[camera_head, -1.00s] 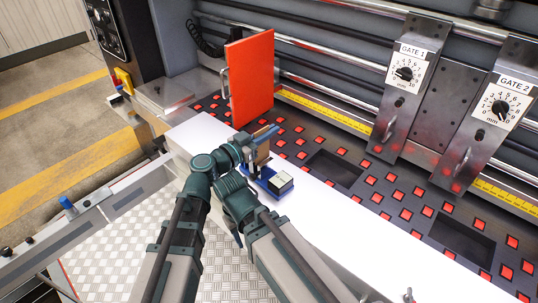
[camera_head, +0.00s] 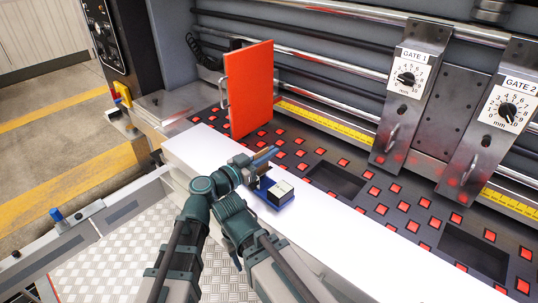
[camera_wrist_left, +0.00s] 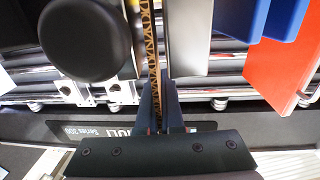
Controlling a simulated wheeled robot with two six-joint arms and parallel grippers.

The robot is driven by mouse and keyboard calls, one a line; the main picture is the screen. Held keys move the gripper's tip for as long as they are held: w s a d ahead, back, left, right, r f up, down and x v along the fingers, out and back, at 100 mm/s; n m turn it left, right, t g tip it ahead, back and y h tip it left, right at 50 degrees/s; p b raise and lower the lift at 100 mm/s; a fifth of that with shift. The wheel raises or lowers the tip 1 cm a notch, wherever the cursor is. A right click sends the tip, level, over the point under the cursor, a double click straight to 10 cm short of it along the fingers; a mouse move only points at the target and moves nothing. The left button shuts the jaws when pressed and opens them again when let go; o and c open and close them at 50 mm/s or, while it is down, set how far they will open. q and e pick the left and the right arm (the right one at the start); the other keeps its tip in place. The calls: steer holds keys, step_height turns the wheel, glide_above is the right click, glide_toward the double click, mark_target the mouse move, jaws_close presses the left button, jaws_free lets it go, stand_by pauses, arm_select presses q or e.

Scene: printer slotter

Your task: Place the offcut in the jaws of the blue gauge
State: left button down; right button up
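My left gripper (camera_head: 266,157) is shut on the brown corrugated offcut (camera_wrist_left: 152,45) and holds it upright, edge toward the wrist camera. In the head view only a little of the offcut (camera_head: 262,170) shows below the fingers. The blue gauge (camera_head: 274,204), with a pale block on top, stands on the white surface directly below and beside the gripper. In the left wrist view a black round part (camera_wrist_left: 85,40) lies left of the offcut and a grey metal face (camera_wrist_left: 190,40) right of it. I cannot tell whether the offcut is between the jaws.
An orange-red panel (camera_head: 250,88) stands upright behind the gauge. The white surface (camera_head: 345,240) is clear to the right. Beyond it is a dark bed (camera_head: 385,205) with red squares and openings. Two gate units (camera_head: 405,110) stand at the back right.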

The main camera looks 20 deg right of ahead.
arm_select(q)
steer(key=shift+f, duration=0.25)
steer(key=c, duration=1.1)
jaws_free()
steer(key=shift+r, duration=0.1)
steer(key=shift+o, duration=0.2)
steer(key=shift+r, duration=0.2)
steer(key=v, duration=0.7)
steer(key=shift+a, duration=0.2)
steer(key=shift+s, duration=0.1)
